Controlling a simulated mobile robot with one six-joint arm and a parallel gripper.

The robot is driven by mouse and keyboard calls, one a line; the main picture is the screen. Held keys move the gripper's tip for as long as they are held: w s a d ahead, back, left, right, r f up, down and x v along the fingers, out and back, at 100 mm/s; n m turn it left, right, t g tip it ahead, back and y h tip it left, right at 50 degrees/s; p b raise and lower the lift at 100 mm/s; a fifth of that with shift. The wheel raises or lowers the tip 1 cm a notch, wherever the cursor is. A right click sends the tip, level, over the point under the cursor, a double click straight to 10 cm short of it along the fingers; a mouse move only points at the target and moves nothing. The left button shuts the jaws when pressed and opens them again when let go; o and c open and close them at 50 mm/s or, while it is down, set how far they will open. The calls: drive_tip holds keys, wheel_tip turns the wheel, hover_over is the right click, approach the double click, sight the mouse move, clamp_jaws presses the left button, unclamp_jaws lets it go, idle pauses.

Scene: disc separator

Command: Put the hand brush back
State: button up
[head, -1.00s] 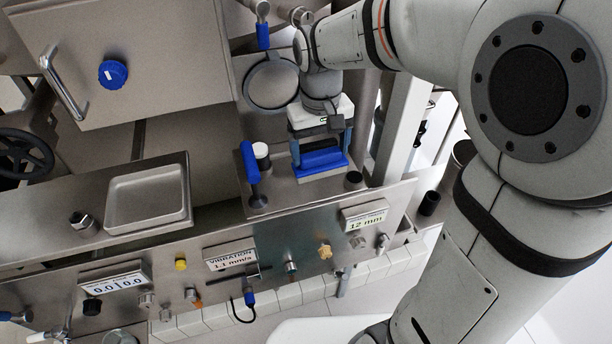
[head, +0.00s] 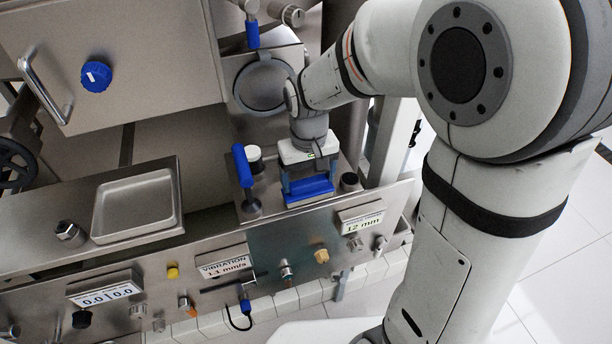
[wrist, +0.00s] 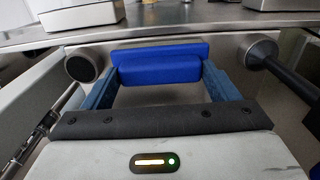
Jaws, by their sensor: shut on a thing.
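The hand brush shows as a blue block (head: 308,188) held crosswise at the right end of the steel ledge. My gripper (head: 309,184) is shut on it, with a blue finger at each end of the block. In the wrist view the brush (wrist: 158,62) sits level between the two fingertips, close to a steel surface. The brush's bristles are hidden. I cannot tell whether the brush touches the ledge.
A blue-handled lever (head: 243,167) and a white-capped post (head: 254,158) stand just left of the gripper. A black knob (head: 349,181) is close on the right. A shallow steel tray (head: 134,207) lies further left. Labelled controls line the front panel (head: 250,290).

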sight(308, 182)
drive_tip(key=o, duration=0.9)
wheel_tip(308, 182, up, 12)
drive_tip(key=p, duration=0.2)
drive_tip(key=s+d+f+m, duration=0.1)
drive_tip(key=s+d, duration=0.3)
drive_tip(key=s+d+f+m+t, duration=0.1)
drive_tip(key=s+d, duration=0.3)
drive_tip(key=s+d+f+m+t, duration=0.1)
drive_tip(key=s+d, duration=0.2)
drive_tip(key=d, duration=0.1)
drive_tip(key=shift+s+f, duration=0.35)
drive_tip(key=shift+s, duration=0.05)
drive_tip(key=shift+r, duration=0.1)
drive_tip(key=shift+t, duration=0.3)
drive_tip(key=p+v, duration=0.2)
drive_tip(key=w+p+v, duration=0.1)
drive_tip(key=p+v, duration=0.3)
drive_tip(key=v, duration=0.1)
drive_tip(key=shift+w+r, duration=0.15)
drive_tip(key=shift+r, duration=0.05)
